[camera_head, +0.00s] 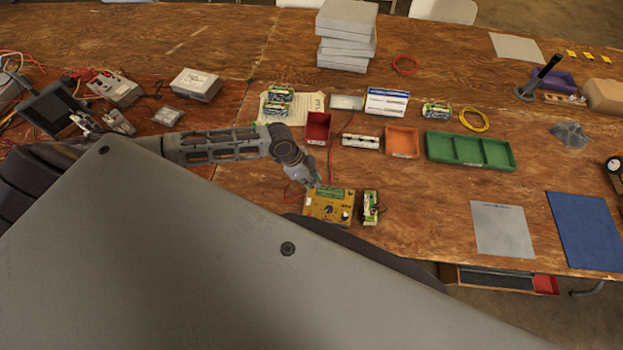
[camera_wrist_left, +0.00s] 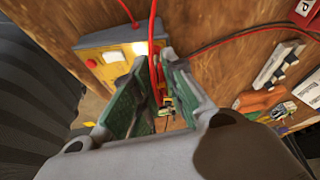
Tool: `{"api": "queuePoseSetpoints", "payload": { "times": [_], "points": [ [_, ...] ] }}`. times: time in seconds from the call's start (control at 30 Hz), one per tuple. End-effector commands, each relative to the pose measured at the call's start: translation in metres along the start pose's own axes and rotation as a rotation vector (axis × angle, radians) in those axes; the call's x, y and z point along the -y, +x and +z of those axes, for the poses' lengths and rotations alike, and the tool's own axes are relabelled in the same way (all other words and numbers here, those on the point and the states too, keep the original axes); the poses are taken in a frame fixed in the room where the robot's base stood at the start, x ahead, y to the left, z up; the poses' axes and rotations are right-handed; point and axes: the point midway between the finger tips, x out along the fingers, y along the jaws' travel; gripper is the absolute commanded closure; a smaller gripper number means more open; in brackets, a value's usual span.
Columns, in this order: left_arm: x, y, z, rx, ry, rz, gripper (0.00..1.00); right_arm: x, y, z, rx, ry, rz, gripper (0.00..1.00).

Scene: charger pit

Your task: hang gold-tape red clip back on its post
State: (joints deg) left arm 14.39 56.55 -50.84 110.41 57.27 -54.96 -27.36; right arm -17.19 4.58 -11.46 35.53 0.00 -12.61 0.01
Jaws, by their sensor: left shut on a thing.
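My left gripper (camera_head: 312,182) is at the back edge of the yellow charger box (camera_head: 322,211), which has a dark knob and a display. In the left wrist view the gripper (camera_wrist_left: 160,95) is shut on the red clip (camera_wrist_left: 155,75), whose red lead runs up between the green-lined fingers. A small yellowish patch shows near the fingertips; I cannot tell if it is the gold tape. The charger box (camera_wrist_left: 112,56) with a red button shows beside the fingers. The post cannot be made out. My right gripper is not in view.
A green-topped battery pack (camera_head: 370,208) stands right of the charger. Behind are a red bin (camera_head: 318,127), an orange tray (camera_head: 402,141) and a green divided tray (camera_head: 470,150). A grey mat (camera_head: 502,229) lies to the right. Bare wood lies between.

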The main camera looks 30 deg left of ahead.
Motion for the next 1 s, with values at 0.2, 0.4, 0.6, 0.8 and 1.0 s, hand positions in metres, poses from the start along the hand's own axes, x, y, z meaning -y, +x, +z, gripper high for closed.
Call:
{"api": "queuePoseSetpoints", "payload": {
  "times": [0.2, 0.4, 0.6, 0.8, 1.0],
  "points": [
    [-0.0003, -0.0003, -0.0001, 0.000, 0.000, 0.001, 1.00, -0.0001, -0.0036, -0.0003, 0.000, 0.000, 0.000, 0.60],
    [-0.0003, 0.0002, 0.0000, 0.000, 0.000, 0.001, 1.00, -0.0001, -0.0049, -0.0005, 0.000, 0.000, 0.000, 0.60],
    [-0.0002, 0.0005, 0.0001, 0.000, 0.000, 0.000, 1.00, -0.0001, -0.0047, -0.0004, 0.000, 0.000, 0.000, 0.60],
    [-0.0001, 0.0005, 0.0001, 0.000, 0.000, 0.000, 0.84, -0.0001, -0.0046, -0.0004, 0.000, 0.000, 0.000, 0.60],
    [-0.0001, 0.0005, 0.0000, 0.000, 0.000, 0.000, 0.61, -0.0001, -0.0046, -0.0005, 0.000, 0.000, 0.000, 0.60]
  ]
}}
